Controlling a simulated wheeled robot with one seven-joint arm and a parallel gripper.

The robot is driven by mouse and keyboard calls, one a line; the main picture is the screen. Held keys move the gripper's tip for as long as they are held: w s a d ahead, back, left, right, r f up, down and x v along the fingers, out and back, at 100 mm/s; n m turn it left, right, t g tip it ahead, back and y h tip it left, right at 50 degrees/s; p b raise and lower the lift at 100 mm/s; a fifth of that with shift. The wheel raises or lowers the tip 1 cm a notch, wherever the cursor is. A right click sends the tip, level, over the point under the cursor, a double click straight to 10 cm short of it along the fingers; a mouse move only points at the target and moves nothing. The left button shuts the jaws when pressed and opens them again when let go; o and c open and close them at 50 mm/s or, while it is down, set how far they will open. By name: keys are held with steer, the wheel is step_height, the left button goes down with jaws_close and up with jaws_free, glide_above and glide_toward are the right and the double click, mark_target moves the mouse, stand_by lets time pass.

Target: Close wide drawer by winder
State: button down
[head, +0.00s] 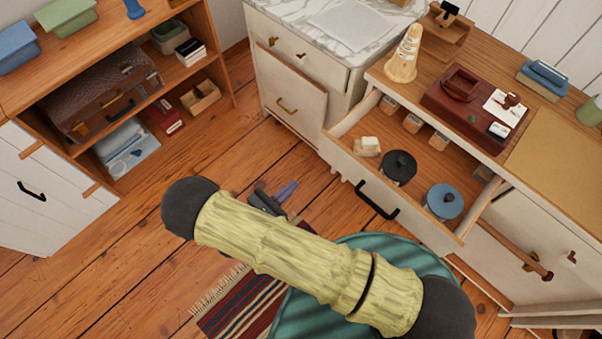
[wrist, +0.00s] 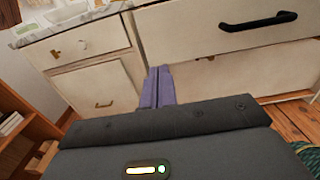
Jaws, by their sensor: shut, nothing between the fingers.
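The wide drawer (head: 418,228) is pulled out from the wooden-topped cabinet, with a black bar handle (head: 377,201) on its pale front. Inside it are a black round lidded item, a blue one and several small wooden blocks. My gripper (head: 288,190) is low over the floor, left of the drawer front and apart from it. Its purple fingers (wrist: 158,86) are shut and empty. In the wrist view the drawer front (wrist: 210,38) and its handle (wrist: 258,22) are above and right of the fingers. A dark red box (head: 470,105), possibly the winder, stands on the cabinet top.
A marble-topped cabinet (head: 287,103) with smaller brass-handled fronts stands left of the drawer. A wooden shelf unit (head: 215,60) is at left. A striped rug (head: 245,300) and a teal round item (head: 310,305) lie near my arm. Open floor lies between the furniture.

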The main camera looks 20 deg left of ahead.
mark_target(328, 152)
steer(key=p+x, duration=0.2)
steer(key=x, duration=1.1)
steer(key=shift+w, duration=0.1)
